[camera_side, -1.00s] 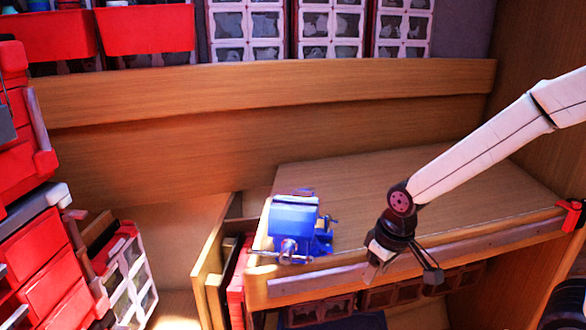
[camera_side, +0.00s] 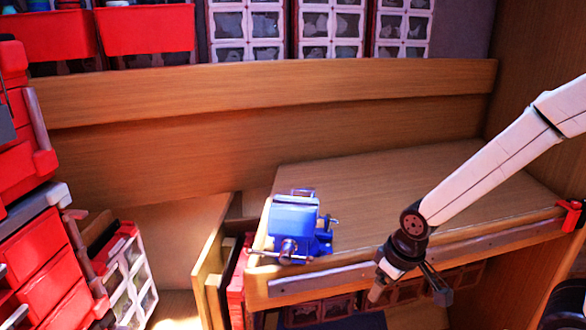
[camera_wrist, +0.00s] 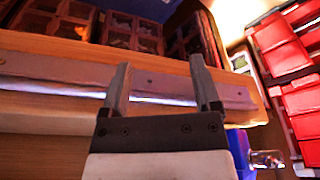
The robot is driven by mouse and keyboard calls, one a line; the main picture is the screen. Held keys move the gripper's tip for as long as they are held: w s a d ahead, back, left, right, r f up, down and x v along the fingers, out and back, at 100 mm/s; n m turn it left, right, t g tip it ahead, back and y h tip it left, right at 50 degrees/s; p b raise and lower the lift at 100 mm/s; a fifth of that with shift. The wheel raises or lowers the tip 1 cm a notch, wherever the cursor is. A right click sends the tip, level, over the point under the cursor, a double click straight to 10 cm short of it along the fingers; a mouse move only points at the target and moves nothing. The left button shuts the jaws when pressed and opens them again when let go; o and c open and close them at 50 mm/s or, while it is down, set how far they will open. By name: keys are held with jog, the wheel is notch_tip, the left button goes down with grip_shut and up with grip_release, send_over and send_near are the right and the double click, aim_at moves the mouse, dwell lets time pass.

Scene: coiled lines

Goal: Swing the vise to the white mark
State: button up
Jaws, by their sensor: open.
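The blue vise (camera_side: 293,218) stands on the left front corner of the wooden bench (camera_side: 380,190), with its metal screw and handle toward the front edge. In the wrist view, part of the vise (camera_wrist: 238,148) shows at the lower right, partly hidden by my gripper. My gripper (camera_side: 408,291) is open and empty, in front of the bench's front edge, to the right of the vise and apart from it. The wrist view shows its two fingers (camera_wrist: 160,62) spread in front of the metal strip. I cannot make out a white mark.
A metal strip (camera_side: 330,280) runs along the bench's front edge. A red clamp (camera_side: 570,213) sits at the right end. Red drawers (camera_side: 45,265) stand at the left. The bench top right of the vise is clear.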

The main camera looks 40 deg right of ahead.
jog(key=shift+o, duration=0.7)
jog(key=shift+a, duration=0.1)
jog(key=w+a+f+m+y, duration=0.1)
jog(key=w+a+m, duration=0.2)
jog(key=a+m, duration=0.5)
jog(key=w+a+f+m, duration=0.1)
jog(key=w+a+m, duration=0.2)
jog(key=a+m, duration=0.55)
jog(key=w+a+r+t+y, duration=0.4)
jog(key=w+a+r+t, duration=0.25)
jog(key=w+r, duration=0.35)
jog(key=w+d+r+n+h, duration=0.25)
jog(key=w+d+r, duration=0.35)
jog(key=w+r, duration=0.4)
jog(key=s+d+n+g, duration=0.1)
jog(key=d+g, duration=0.1)
jog(key=d, duration=0.3)
jog(key=s+d+r+n+g+h, duration=0.1)
jog(key=d+g, duration=0.2)
jog(key=d, duration=0.1)
jog(key=d+n+g+h, duration=0.1)
jog(key=d+g, duration=0.2)
jog(key=d, duration=0.2)
jog(key=shift+s+d+r+h, duration=0.15)
jog(key=shift+s+d+h, duration=0.15)
jog(key=shift+s, duration=0.1)
jog(key=shift+s+d+r+n+g, duration=0.3)
jog(key=shift+s+d+g, duration=0.15)
jog(key=shift+g, duration=0.1)
jog(key=shift+f, duration=0.2)
